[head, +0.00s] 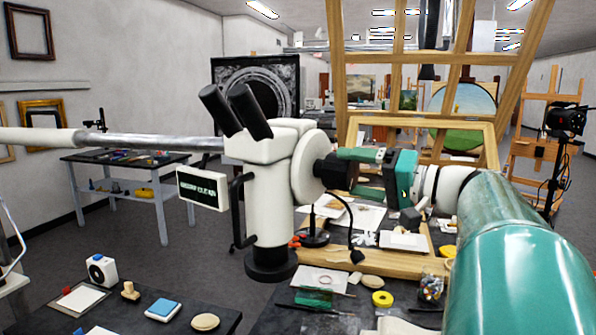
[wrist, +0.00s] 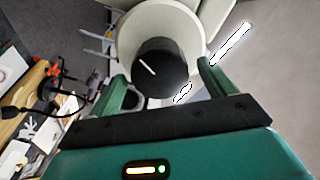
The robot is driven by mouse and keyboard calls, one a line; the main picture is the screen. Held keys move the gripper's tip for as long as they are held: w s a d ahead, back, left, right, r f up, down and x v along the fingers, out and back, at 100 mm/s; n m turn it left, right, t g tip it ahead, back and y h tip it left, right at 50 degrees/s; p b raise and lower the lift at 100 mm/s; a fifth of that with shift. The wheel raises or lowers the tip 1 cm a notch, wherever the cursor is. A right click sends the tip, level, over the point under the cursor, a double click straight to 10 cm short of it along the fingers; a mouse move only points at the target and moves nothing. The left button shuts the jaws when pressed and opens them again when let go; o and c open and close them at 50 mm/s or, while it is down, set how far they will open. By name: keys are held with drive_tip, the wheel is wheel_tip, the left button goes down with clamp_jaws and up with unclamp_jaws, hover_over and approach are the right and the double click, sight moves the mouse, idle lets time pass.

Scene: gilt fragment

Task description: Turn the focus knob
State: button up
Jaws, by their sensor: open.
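The microscope (head: 268,185) is white, with black eyepieces, and hangs on a long horizontal boom. Its focus knob (head: 326,172) is a black disc on the right side of a round white housing (head: 308,166). In the wrist view the knob (wrist: 160,70) faces me and bears a white line slanting down to the right. My green gripper (head: 345,172) comes from the right, open, level with the knob. In the wrist view its two fingers (wrist: 160,75) stand to the left and right of the knob, with gaps showing. I cannot tell how far the tips reach along it.
A dark worktable below holds a wooden easel frame (head: 395,262), yellow tape (head: 382,299), a jar (head: 431,288) and papers. A control box (head: 203,188) hangs left of the microscope. The boom (head: 150,140) runs left. A wooden easel (head: 345,70) rises behind.

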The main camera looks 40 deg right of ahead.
drive_tip(key=v, duration=0.8)
drive_tip(key=shift+s, duration=0.35)
drive_tip(key=shift+d, duration=0.15)
idle(1.0)
drive_tip(key=w+a+f+g, duration=0.3)
drive_tip(key=a+f+g, duration=0.1)
drive_tip(key=a+f, duration=0.4)
drive_tip(key=w+a+f+g, duration=0.3)
drive_tip(key=a+f, duration=0.2)
drive_tip(key=a, duration=0.5)
drive_tip(key=s+a+f+n+g+h, duration=0.2)
drive_tip(key=a+f+n+h, duration=0.1)
drive_tip(key=a+f, duration=0.3)
drive_tip(key=s+a+f+n+g+h, duration=0.2)
drive_tip(key=s+a+f+n+h, duration=0.1)
drive_tip(key=a+f, duration=0.4)
wheel_tip(320, 180, down, 3)
drive_tip(key=shift+s+r+n, duration=0.1)
drive_tip(key=shift+s+n, duration=0.05)
drive_tip(key=shift+n, duration=0.15)
drive_tip(key=shift+a, duration=0.1)
